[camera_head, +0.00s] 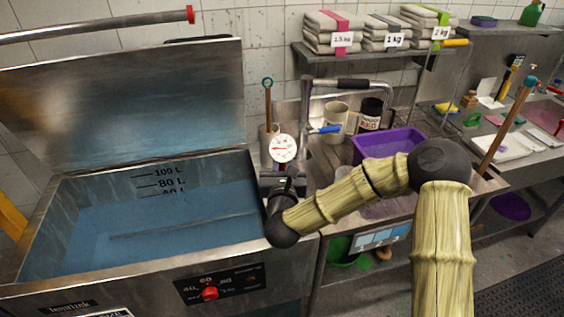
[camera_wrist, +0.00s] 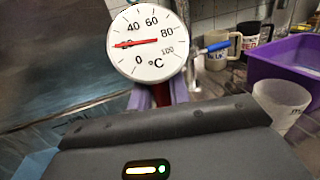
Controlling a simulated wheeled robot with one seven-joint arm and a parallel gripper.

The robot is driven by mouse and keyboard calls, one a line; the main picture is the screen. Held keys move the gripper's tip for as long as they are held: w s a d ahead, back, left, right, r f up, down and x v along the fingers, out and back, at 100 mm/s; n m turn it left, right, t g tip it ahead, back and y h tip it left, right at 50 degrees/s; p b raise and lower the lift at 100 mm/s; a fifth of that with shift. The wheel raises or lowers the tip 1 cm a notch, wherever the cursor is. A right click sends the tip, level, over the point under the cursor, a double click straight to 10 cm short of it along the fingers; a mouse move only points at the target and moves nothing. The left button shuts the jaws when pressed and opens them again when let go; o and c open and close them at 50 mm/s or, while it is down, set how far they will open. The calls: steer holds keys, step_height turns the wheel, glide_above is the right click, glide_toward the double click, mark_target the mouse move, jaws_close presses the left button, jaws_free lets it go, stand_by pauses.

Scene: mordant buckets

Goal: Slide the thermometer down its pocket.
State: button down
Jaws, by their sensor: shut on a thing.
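The thermometer (camera_head: 283,148) has a round white dial with a red needle, and it stands face-on above my gripper (camera_head: 282,178) at the right rim of the water vat (camera_head: 130,215). In the wrist view its dial (camera_wrist: 148,55) fills the top middle, with the needle pointing left. My gripper (camera_wrist: 160,95) is shut on the thermometer just below the dial. The stem below is hidden by my gripper and wrist. The pocket cannot be made out in either view.
The vat's lid (camera_head: 140,105) stands raised behind the water. Close right of the thermometer are a tap with a blue lever (camera_head: 326,129), a cream mug (camera_head: 336,118), a dark mug (camera_head: 371,113) and a purple basin (camera_head: 388,142). A pot with a tool (camera_head: 267,95) stands just behind it.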

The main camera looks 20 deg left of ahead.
step_height(320, 180, down, 15)
steer(key=b, duration=1.4)
stand_by(5.4)
steer(key=c, duration=1.2)
jaws_free()
steer(key=shift+c, duration=0.2)
steer(key=shift+d, duration=0.1)
